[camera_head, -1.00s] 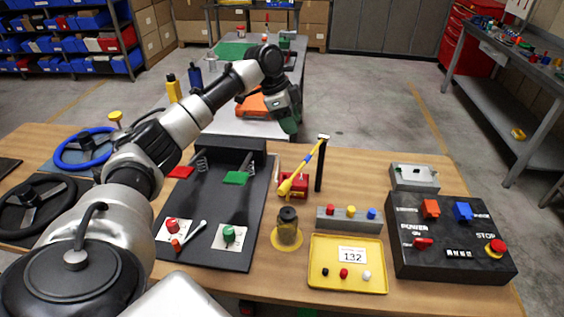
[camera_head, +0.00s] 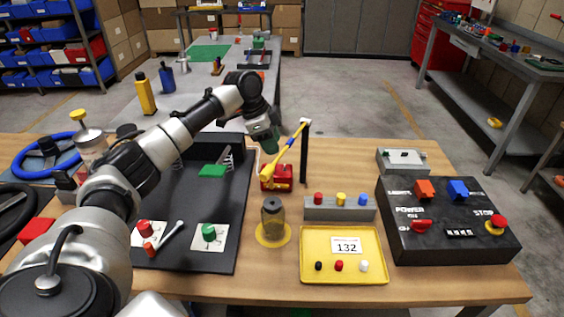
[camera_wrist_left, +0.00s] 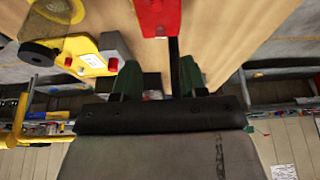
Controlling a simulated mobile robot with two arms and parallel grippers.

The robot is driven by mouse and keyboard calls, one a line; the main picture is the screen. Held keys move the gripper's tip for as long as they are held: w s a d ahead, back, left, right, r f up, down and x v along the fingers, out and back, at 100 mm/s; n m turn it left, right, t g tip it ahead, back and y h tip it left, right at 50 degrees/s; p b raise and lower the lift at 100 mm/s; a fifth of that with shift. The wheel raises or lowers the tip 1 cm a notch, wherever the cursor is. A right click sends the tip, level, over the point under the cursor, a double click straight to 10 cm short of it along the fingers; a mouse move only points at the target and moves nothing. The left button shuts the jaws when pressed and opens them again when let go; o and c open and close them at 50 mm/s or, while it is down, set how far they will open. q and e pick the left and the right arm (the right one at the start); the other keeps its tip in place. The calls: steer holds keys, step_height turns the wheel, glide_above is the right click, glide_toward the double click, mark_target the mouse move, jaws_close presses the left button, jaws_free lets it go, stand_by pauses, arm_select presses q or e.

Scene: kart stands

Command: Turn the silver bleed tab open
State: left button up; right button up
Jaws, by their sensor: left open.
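A red block (camera_head: 283,181) stands on the workbench with a yellow lever (camera_head: 287,154) slanting up from it, beside a black post (camera_head: 304,152). I cannot make out a silver bleed tab for certain in either view. My left gripper (camera_head: 266,146) has green fingers and hangs just behind and above the red block, pointing down. The left wrist view shows its two fingers (camera_wrist_left: 158,82) apart with nothing held between them. A red part (camera_wrist_left: 157,18) shows beyond them at the top there. My right gripper is not in view.
A jar (camera_head: 272,217) on a yellow disc stands in front of the red block. A button bar (camera_head: 340,211), a yellow tray (camera_head: 306,279) and a black control box (camera_head: 447,249) lie to the right. A black pedal board (camera_head: 190,260) lies left, under my arm.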

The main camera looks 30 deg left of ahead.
mark_target(282, 170)
arm_select(q)
steer(key=x, duration=0.7)
steer(key=shift+f+p, duration=0.2)
steer(key=shift+p, duration=0.1)
steer(key=shift+r, duration=0.1)
jaws_close()
